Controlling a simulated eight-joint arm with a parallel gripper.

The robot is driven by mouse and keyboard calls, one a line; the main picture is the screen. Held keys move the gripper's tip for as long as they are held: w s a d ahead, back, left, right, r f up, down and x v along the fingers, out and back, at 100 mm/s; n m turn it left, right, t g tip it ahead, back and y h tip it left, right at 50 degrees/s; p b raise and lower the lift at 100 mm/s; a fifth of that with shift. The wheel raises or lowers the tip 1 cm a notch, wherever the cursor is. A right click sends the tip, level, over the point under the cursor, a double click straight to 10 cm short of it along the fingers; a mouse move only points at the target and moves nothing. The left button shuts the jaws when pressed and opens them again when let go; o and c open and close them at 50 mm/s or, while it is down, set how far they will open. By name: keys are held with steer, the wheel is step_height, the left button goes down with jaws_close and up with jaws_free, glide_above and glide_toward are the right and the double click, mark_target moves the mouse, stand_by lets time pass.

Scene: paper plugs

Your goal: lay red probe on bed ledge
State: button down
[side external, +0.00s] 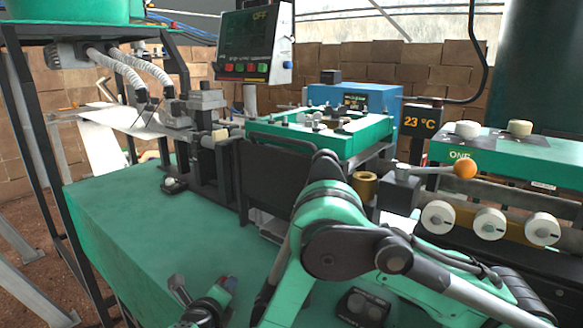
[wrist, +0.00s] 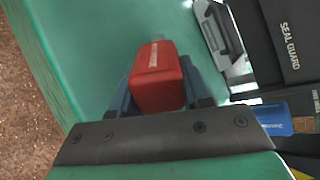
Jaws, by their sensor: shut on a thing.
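The red probe (wrist: 157,75) is a red block with a small pale label and a grey tip at its far end. In the wrist view it sits between the dark blue fingers of my gripper (wrist: 157,92), which is shut on it. The green bench top lies beyond it. In the side view my gripper (side external: 222,290) is low at the bottom, over the near part of the bench; the probe is too small there to make out clearly. I cannot tell for sure which surface is the bed ledge.
The green bench top (side external: 130,215) has clear room at the left. A dark upright panel (side external: 275,180) stands behind my arm. A green-topped machine bed (side external: 290,137) is at the back. A "SEAL GUARD" panel (wrist: 282,40) and metal bracket (wrist: 222,45) are right of the probe.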

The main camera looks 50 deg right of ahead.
steer(key=shift+c, duration=1.7)
jaws_free()
steer(key=shift+v, duration=2.85)
steer(key=shift+d, duration=0.1)
steer(key=d+r+m+y, duration=0.1)
steer(key=m, duration=0.1)
steer(key=d+r+m, duration=0.1)
steer(key=m, duration=0.1)
steer(key=d+r+m+g+y, duration=0.1)
steer(key=r+m, duration=0.1)
steer(key=m, duration=0.1)
steer(key=shift+w+d+y, duration=0.2)
steer(key=shift+w+y, duration=0.05)
steer(key=shift+y, duration=0.05)
steer(key=s+d+r+m+y, duration=0.2)
steer(key=s+r+m+y, duration=0.1)
steer(key=m, duration=1.1)
steer(key=s+d+r+m+t+y, duration=0.1)
steer(key=s+d+r+m+y, duration=0.2)
steer(key=m, duration=1.2)
steer(key=s+y, duration=0.2)
steer(key=s, duration=0.1)
steer(key=shift+s+d, duration=0.2)
steer(key=shift+s, duration=0.2)
